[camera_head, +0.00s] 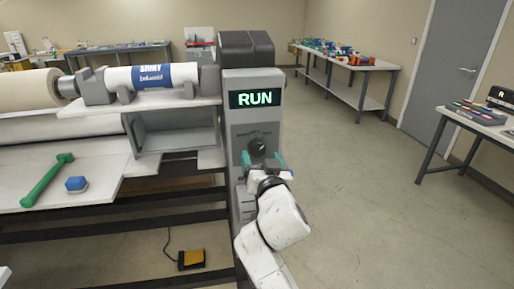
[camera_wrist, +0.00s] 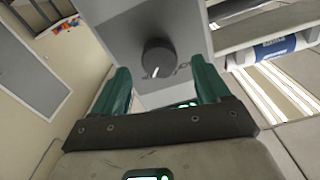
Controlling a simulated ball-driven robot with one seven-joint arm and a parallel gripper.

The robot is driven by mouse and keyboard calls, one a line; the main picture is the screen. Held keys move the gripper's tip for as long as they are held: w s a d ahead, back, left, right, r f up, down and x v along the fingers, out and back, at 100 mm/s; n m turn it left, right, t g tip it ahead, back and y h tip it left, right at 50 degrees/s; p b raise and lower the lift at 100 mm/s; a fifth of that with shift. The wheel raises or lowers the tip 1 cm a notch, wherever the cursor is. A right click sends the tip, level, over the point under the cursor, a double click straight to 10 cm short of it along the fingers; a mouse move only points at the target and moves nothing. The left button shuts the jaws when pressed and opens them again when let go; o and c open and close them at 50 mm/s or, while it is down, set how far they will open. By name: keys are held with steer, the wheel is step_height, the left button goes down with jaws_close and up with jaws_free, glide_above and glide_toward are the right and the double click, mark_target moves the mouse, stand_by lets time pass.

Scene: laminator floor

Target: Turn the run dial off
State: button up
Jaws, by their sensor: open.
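The run dial (camera_head: 257,147) is a dark round knob on the grey front panel of the laminator's control column (camera_head: 240,125). A lit green display (camera_head: 254,98) above it reads RUN. In the wrist view the dial (camera_wrist: 158,58) shows a white pointer mark and lies between and beyond the fingertips. My gripper (camera_head: 265,160) is in front of the panel, just below the dial in the head view. Its two green fingers are spread apart with nothing between them, and it also shows in the wrist view (camera_wrist: 160,82). I see no contact with the dial.
A yellow pedal (camera_head: 191,259) lies on the floor. Tables stand at the back and right. The floor (camera_head: 370,200) right of the column is clear.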

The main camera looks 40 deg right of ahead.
mark_target(258, 152)
steer(key=shift+p+x, duration=0.4)
steer(key=shift+x, duration=1.75)
steer(key=c, duration=1)
steer(key=shift+n, duration=0.3)
steer(key=n, duration=0.3)
steer(key=shift+d+n, duration=0.1)
steer(key=shift+n, duration=0.2)
steer(key=shift+s+n+p, duration=0.1)
steer(key=shift+n+p, duration=0.65)
steer(key=shift+n, duration=1.45)
